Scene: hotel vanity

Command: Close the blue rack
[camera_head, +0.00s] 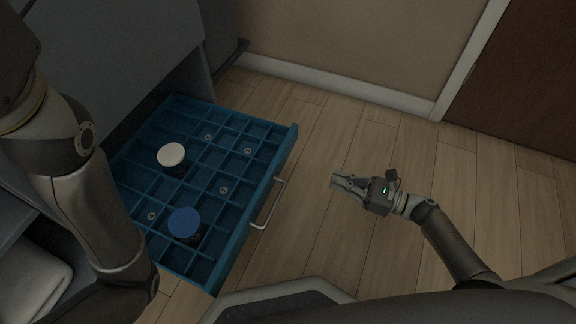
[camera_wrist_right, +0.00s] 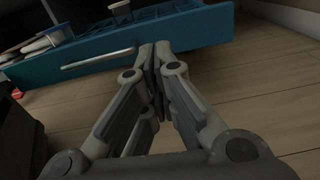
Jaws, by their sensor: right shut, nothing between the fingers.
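The blue rack (camera_head: 199,255) is a compartmented drawer, pulled out of the grey cabinet at the left of the head view. Its metal handle (camera_head: 269,204) is on the front face. The rack front (camera_wrist_right: 190,33) and the handle (camera_wrist_right: 98,60) also show in the right wrist view. My right gripper (camera_head: 337,181) is shut and empty, to the right of the handle and apart from it. In the right wrist view its fingertips (camera_wrist_right: 154,47) point toward the rack front. My left arm comes in at the left of the head view and covers part of the rack; its gripper is not visible.
A white-topped jar (camera_head: 171,155) and a blue-topped jar (camera_head: 185,222) stand in the rack, among several small round items. A folded towel (camera_head: 32,274) lies on a shelf at lower left. Wood floor right of the rack is clear, up to the wall and brown door (camera_head: 520,85).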

